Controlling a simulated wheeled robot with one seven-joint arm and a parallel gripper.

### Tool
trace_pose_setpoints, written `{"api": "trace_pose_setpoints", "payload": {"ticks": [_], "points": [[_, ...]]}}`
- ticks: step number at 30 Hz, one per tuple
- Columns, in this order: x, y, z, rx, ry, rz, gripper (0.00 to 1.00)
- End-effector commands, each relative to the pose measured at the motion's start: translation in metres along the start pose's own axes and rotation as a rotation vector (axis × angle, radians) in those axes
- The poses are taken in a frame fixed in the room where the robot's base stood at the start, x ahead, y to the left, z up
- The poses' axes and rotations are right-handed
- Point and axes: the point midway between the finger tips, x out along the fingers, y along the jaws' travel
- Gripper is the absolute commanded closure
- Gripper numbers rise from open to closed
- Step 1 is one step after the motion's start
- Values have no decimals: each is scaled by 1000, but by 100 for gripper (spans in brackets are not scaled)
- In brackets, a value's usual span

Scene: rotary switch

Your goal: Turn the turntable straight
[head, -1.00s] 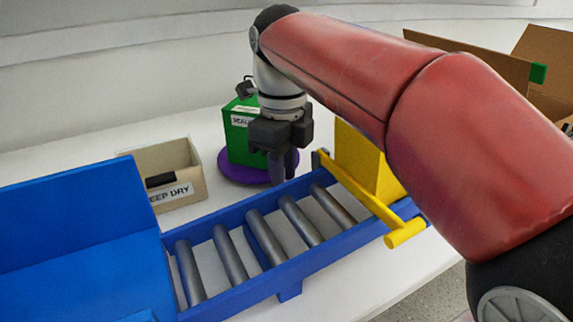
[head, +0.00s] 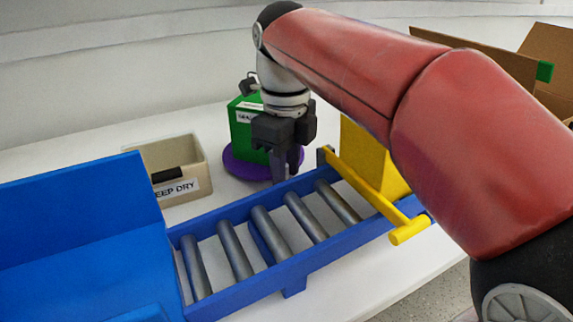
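The turntable is a round purple disc (head: 236,167) on the white table, behind the blue roller conveyor. A green box (head: 244,140) with a white label stands on it, its front turned a little askew to the conveyor. My gripper (head: 287,168) points down at the right side of the disc, in front of the green box's right side. It hides part of the box and of the disc's right edge. Its dark fingers overlap in this view, so their gap and any contact with the disc cannot be made out. I see nothing held between them.
The blue conveyor (head: 294,267) with grey rollers runs in front. A yellow bar (head: 365,188) crosses its right end before a yellow block (head: 362,158). A beige bin (head: 190,150) marked "KEEP DRY" stands left of the turntable. A blue chute (head: 75,215) fills the lower left.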

Motion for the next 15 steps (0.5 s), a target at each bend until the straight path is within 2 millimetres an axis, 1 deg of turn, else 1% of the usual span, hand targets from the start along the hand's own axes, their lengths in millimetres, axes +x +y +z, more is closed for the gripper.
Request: {"api": "trace_pose_setpoints", "payload": {"ticks": [1, 5, 12, 15], "points": [[-3, 0, 6, -8, -19, -9, 64], [-15, -1, 5, -7, -20, -10, 64], [-56, 0, 1, -3, -13, -6, 64], [-69, 0, 0, -3, -9, -4, 64]]}}
